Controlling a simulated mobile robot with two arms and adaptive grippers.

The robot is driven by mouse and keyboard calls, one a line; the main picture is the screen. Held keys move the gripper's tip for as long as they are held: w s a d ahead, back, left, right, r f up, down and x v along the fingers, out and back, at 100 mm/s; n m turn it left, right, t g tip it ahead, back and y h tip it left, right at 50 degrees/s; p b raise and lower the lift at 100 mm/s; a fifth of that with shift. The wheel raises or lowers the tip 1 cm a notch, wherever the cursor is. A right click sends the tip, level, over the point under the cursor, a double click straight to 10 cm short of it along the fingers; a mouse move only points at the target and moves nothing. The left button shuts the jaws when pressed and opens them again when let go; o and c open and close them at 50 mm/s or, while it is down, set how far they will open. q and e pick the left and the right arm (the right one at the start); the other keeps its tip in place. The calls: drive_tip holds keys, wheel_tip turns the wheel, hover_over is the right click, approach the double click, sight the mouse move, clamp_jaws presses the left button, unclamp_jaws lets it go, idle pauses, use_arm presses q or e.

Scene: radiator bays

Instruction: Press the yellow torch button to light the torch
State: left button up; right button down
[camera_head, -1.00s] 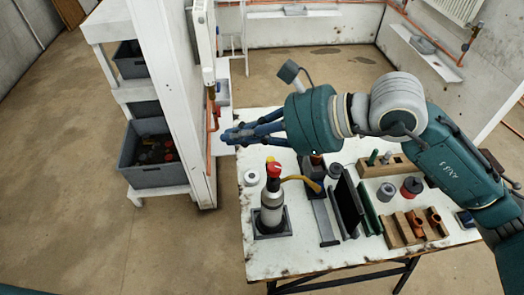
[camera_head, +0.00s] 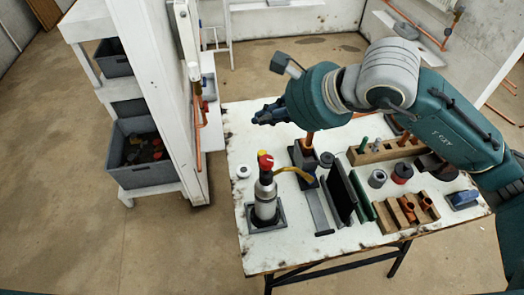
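The torch's grey cylinder (camera_head: 265,200) stands upright in a dark square base on the white table, with a red knob (camera_head: 266,161) on top. A yellow curved piece (camera_head: 294,173) runs from its top to a dark stand (camera_head: 304,157), where a copper-coloured tube rises. My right gripper (camera_head: 258,117) is above the table's back-left part, pointing left, apart from the torch. It holds nothing that I can see; its finger gap is unclear. My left gripper is not in view.
The white table (camera_head: 290,262) also holds wooden racks with copper fittings (camera_head: 408,210), a black upright panel (camera_head: 338,195), and several small cans. A white shelf with grey bins (camera_head: 145,176) and copper pipes (camera_head: 197,130) stands left. Floor is clear between shelf and table.

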drive_tip(key=b, duration=0.2)
hover_over(262, 154)
drive_tip(key=f, duration=0.6)
drive_tip(key=shift+s+d, duration=0.1)
drive_tip(key=shift+d, duration=0.15)
drive_tip(key=shift+f+b, duration=0.65)
drive_tip(key=shift+b, duration=0.05)
drive_tip(key=shift+f+b, duration=0.45)
drive_tip(key=shift+b, duration=0.15)
drive_tip(key=shift+r, duration=0.1)
drive_tip(key=shift+f+b, duration=0.45)
drive_tip(key=shift+b, duration=0.35)
